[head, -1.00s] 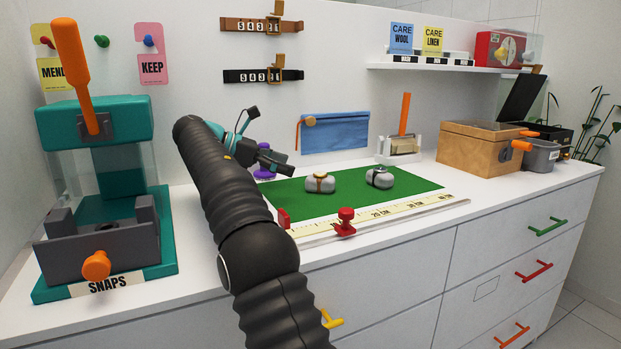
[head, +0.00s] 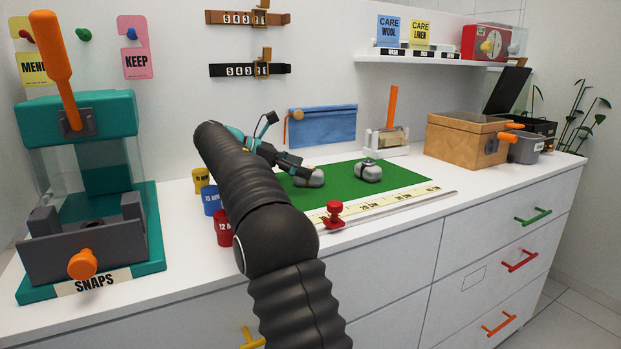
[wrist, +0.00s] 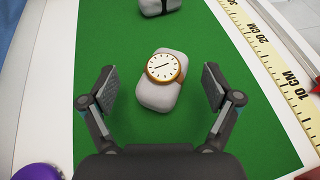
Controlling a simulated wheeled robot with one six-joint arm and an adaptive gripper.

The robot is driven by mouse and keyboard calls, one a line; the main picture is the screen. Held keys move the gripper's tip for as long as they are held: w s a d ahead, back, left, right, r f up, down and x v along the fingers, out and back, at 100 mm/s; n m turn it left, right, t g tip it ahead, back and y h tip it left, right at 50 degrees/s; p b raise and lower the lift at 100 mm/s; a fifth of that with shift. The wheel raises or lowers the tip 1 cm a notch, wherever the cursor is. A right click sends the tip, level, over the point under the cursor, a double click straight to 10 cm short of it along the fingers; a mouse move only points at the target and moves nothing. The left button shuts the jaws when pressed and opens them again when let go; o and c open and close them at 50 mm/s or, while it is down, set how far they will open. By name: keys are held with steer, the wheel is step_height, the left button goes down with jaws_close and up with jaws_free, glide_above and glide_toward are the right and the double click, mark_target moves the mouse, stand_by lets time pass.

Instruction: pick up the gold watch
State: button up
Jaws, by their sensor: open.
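The gold watch (wrist: 162,67) has a gold rim and a white dial. It is on a grey cushion (wrist: 158,96) on the green mat (wrist: 105,40) in the wrist view. My gripper (wrist: 160,85) is open, with one finger on each side of the cushion and a gap on both sides. In the head view my gripper (head: 290,165) is at the left part of the mat and partly hides the near cushion (head: 311,177); the watch cannot be made out there. A second grey cushion with a dark-banded watch (head: 368,170) lies to the right.
A ruler strip (head: 390,203) with a red slider (head: 334,214) runs along the mat's front edge. Several coloured spools, including a blue one (head: 211,200), stand left of my arm. A wooden box (head: 465,141) stands at the right.

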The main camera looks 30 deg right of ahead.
steer(key=shift+d, duration=0.1)
steer(key=c, duration=1.4)
